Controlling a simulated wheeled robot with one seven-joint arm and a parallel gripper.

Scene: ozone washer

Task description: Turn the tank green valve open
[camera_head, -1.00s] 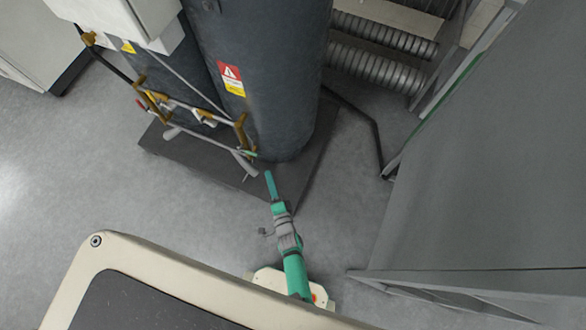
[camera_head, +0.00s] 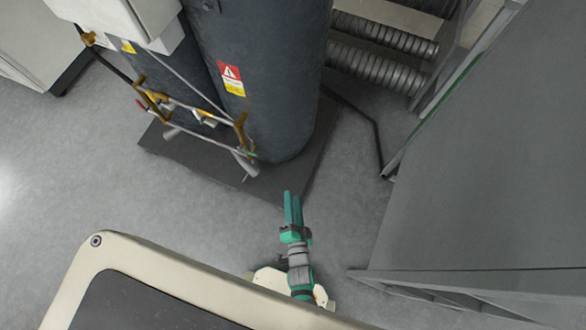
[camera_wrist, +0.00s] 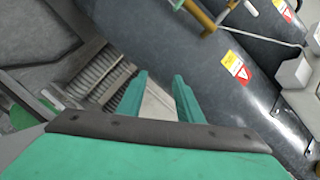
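The tank (camera_head: 265,70) is a dark grey cylinder on a dark base, with a red and yellow warning label. Brass pipework with valves runs along its front; a small green valve handle (camera_head: 251,155) sits at its lower right end. My gripper (camera_head: 292,195) is below and right of that handle, apart from it. The wrist view shows its two green fingers (camera_wrist: 160,78) spread with nothing between them.
A large grey cabinet (camera_head: 490,160) stands on the right. Ribbed ducts (camera_head: 380,50) lie behind, with a dark bent bar (camera_head: 365,125) near the floor. A second tank and a white box (camera_head: 120,20) are at upper left. The floor at left is clear.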

